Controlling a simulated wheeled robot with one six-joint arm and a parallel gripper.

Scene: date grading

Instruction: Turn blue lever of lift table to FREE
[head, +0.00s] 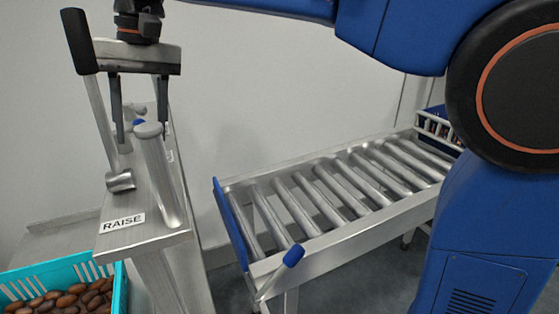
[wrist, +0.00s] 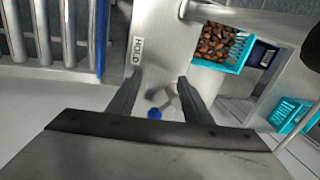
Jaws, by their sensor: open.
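A blue knob (head: 138,122) shows on the steel control stand (head: 160,235), partly hidden behind a grey-capped lever (head: 158,175). I take it as the end of the blue lever. In the wrist view the blue knob (wrist: 154,113) lies between my fingers, beside a grey part. My gripper (head: 141,138) is open and points down over the stand, its fingers on either side of the knob. I cannot tell whether they touch it. The stand carries a RAISE label (head: 123,222), and a HOLD label (wrist: 137,50) in the wrist view. No FREE label is readable.
A black-handled lever (head: 82,42) rises close left of my gripper. A roller conveyor (head: 340,240) with a blue end plate (head: 232,225) and another blue handle (head: 293,255) stands right. A teal crate of dates (head: 118,290) is at lower left. Another teal crate (wrist: 292,114) shows in the wrist view.

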